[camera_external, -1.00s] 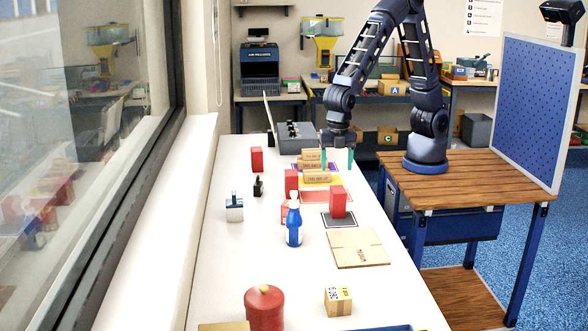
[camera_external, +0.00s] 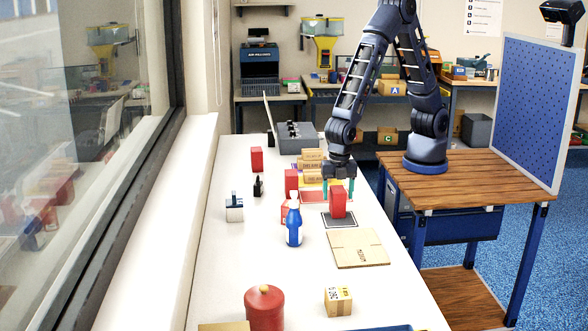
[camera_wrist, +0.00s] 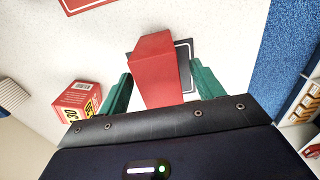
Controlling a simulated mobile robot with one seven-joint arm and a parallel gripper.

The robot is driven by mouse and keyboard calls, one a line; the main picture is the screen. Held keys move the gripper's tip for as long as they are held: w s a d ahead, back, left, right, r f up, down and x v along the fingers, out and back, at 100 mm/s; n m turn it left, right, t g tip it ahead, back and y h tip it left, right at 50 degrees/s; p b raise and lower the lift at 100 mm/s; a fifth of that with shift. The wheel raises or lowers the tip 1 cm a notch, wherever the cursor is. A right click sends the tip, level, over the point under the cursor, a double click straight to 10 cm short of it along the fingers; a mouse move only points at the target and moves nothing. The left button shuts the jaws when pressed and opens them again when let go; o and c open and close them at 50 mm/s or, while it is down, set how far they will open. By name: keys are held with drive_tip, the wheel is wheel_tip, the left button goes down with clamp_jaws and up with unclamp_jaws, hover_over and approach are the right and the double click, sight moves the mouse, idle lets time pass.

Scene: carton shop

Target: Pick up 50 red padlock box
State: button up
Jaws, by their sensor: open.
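A tall plain red box (camera_external: 338,204) stands upright on a dark mat with a white outline (camera_external: 326,219). My gripper (camera_external: 338,187) is open above and around its top, with one teal finger on each side. In the wrist view the red box (camera_wrist: 153,70) lies between the two green fingers, with a gap visible at the right finger. The mat (camera_wrist: 183,53) shows beside the box there. A second red box (camera_wrist: 80,97) with a yellow and black number label sits left of the fingers; its number is not clearly readable. No label shows on the box between my fingers.
A blue bottle (camera_external: 294,228) stands left of the mat, partly hiding another red box (camera_external: 285,212). More red boxes (camera_external: 291,182) (camera_external: 257,159) stand farther back. Brown cartons (camera_external: 313,166) lie behind my gripper. A flat carton (camera_external: 357,248) lies in front of the mat.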

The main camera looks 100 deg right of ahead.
drive_tip(key=shift+f, duration=0.85)
drive_tip(key=c, duration=1.2)
